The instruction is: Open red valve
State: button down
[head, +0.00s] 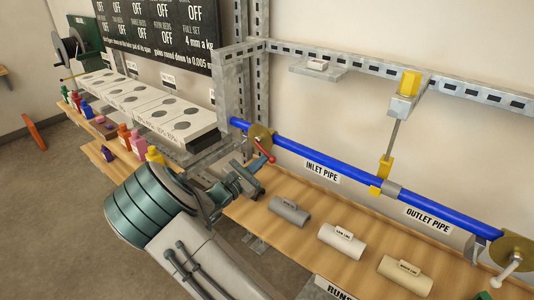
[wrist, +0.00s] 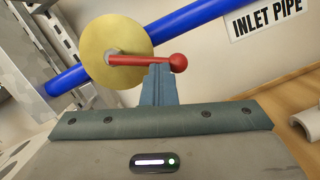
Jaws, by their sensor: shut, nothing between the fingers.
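The red valve handle (wrist: 140,60) is a short red lever with a ball end. It sits on a round brass disc (wrist: 104,47) on the blue inlet pipe (wrist: 190,16). In the wrist view the lever lies nearly level, pointing right. In the head view the red valve handle (head: 264,150) is near the pipe's left end. My gripper (wrist: 160,70) is shut and empty. Its fingertips appear just below the lever near the ball end; I cannot tell whether they touch. In the head view my gripper (head: 252,166) is close beside the valve.
A second brass disc with a white handle (head: 510,262) is on the outlet side at right. Grey, white and cream pipe pieces (head: 342,241) lie on the wooden shelf below. A metal upright (head: 222,85) stands left of the valve. A yellow bracket (head: 385,172) crosses the pipe.

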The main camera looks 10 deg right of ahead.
jog(key=n+p, duration=0.1)
jog(key=r+n+p, duration=0.1)
jog(key=s+n+t+p, duration=0.1)
jog(key=shift+d+r+n, duration=0.3)
jog(key=shift+r+n, duration=0.1)
jog(key=w+f+b+v, duration=0.1)
jog(key=f+b+v, duration=0.1)
jog(key=v, duration=1.1)
jog(key=shift+b, duration=0.75)
jog(key=shift+f, duration=0.1)
